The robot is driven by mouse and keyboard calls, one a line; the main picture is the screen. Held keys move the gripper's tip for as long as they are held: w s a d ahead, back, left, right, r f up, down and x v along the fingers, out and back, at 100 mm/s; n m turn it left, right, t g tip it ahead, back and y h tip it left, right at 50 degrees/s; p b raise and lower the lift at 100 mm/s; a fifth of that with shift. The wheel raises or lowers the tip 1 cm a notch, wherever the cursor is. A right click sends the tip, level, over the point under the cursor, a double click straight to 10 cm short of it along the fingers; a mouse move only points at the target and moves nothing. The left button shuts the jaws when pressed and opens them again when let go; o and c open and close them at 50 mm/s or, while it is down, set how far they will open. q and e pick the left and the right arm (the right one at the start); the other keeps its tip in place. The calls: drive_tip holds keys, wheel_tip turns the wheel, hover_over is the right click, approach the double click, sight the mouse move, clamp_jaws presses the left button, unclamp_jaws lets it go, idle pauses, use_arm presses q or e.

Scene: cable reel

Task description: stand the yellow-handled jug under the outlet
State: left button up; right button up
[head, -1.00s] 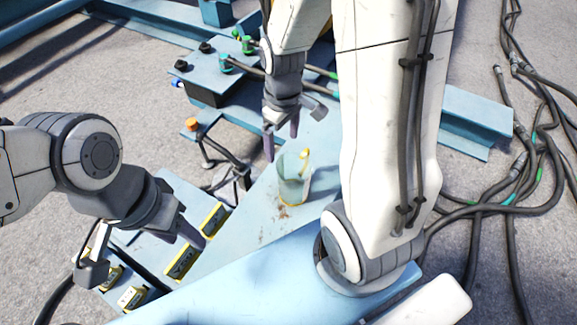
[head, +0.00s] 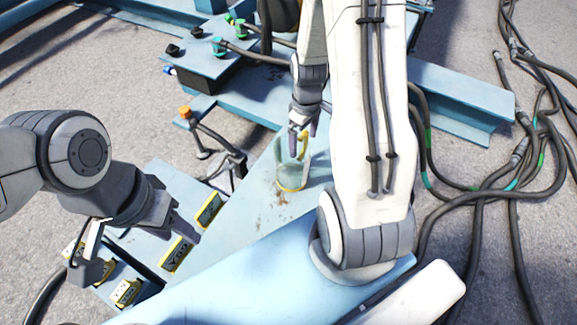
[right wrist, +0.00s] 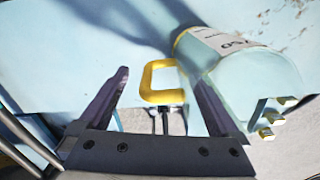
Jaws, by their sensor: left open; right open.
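The pale translucent jug (head: 289,172) with a yellow handle stands on the light blue beam in the head view. In the right wrist view the jug (right wrist: 245,75) is on the right, with a white label, and its yellow handle (right wrist: 147,80) lies in the gap between the fingers, near their tips. My right gripper (head: 302,133) is open around the handle, without visible grip. It also shows in the right wrist view (right wrist: 158,92). My left gripper (head: 188,232) is open and empty over the yellow-framed labelled blocks. I cannot tell which fitting is the outlet.
A blue block (head: 205,68) with black knobs and green fittings stands behind the jug. An orange-capped fitting (head: 186,113) is left of it. Yellow-framed blocks (head: 177,252) sit at lower left. Black cables (head: 520,180) cover the floor at right.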

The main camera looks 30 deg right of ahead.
sight(302, 147)
drive_tip(key=f+b, duration=0.1)
drive_tip(key=f, duration=0.2)
drive_tip(key=shift+a+f, duration=0.15)
drive_tip(key=shift+a, duration=0.05)
clamp_jaws()
drive_tip(key=shift+r, duration=0.2)
